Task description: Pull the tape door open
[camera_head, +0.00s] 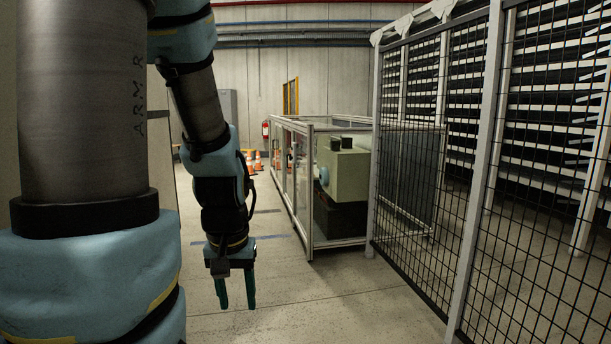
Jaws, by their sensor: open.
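My gripper (236,303) hangs in the middle of the view, pointing down with its two green fingers apart. It is open, with nothing between the fingers. Bare floor shows behind it. I cannot tell which thing is the tape door. A framed enclosure (309,200) with clear panels stands right of my gripper and farther back. Black wire mesh panels (425,195) between grey posts stand on the right. My gripper is apart from both. No handle can be made out.
A grey-green machine (345,165) sits in the enclosure. Orange cones (258,161) and a red fire extinguisher (265,130) stand far back. Dark shelving with white strips (550,110) is behind the mesh. The concrete floor (330,305) ahead is clear.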

